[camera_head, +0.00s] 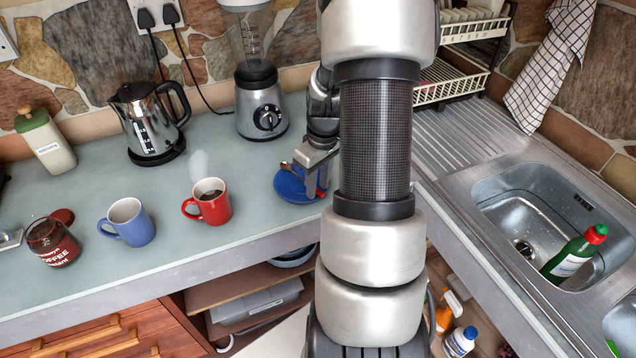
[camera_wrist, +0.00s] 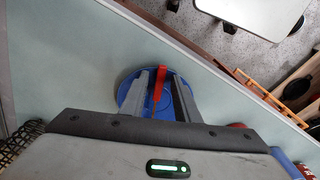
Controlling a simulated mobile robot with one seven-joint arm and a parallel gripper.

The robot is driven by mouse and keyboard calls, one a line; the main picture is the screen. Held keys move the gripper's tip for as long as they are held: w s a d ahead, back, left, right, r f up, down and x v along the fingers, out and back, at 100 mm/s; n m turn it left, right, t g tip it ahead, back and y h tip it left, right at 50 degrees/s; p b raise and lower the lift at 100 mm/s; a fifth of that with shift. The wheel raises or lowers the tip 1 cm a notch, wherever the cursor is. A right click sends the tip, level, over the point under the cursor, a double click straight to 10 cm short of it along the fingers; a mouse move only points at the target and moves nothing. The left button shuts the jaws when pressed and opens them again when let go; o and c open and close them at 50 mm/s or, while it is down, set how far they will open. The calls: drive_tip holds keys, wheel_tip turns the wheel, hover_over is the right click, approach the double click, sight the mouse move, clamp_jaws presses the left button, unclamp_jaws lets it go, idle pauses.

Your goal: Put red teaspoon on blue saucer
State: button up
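The blue saucer (camera_head: 290,190) lies on the worktop near its front edge, partly hidden by my gripper and arm. It also shows in the wrist view (camera_wrist: 124,92), under my fingers. The red teaspoon (camera_wrist: 159,78) shows over the saucer, between my two fingers; I cannot tell whether it touches the saucer. My gripper (camera_wrist: 162,92) points down over the saucer, its fingers apart with blue saucer visible between them and the spoon. In the head view my gripper (camera_head: 317,172) is at the saucer's right side and hides most of the spoon.
A red mug (camera_head: 212,208), a blue mug (camera_head: 130,224) and a coffee jar (camera_head: 52,243) stand to the left. A kettle (camera_head: 148,125) and a blender (camera_head: 260,108) stand behind. The sink (camera_head: 520,205) with a green bottle (camera_head: 574,256) is right.

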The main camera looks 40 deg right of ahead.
wheel_tip(320, 180, up, 12)
drive_tip(key=s, duration=0.1)
drive_tip(key=shift+r+p, duration=0.15)
drive_tip(key=shift+p, duration=0.15)
drive_tip(key=shift+s, duration=0.1)
idle(0.3)
drive_tip(key=w+a+r+n+t+h, duration=0.1)
drive_tip(key=w+a+r, duration=0.1)
drive_tip(key=a+r, duration=0.45)
drive_tip(key=w+a+r+t, duration=0.15)
drive_tip(key=a+r, duration=0.25)
drive_tip(key=a, duration=0.5)
drive_tip(key=s+a+r+m+t+p, duration=0.1)
drive_tip(key=s+a+r, duration=0.2)
drive_tip(key=s, duration=0.4)
drive_tip(key=s+a+r+m+t+p, duration=0.1)
drive_tip(key=s+a+r, duration=0.3)
drive_tip(key=s, duration=0.4)
drive_tip(key=shift+a+m+y+p, duration=0.15)
drive_tip(key=shift+m+y+p, duration=0.2)
drive_tip(key=shift+p, duration=0.2)
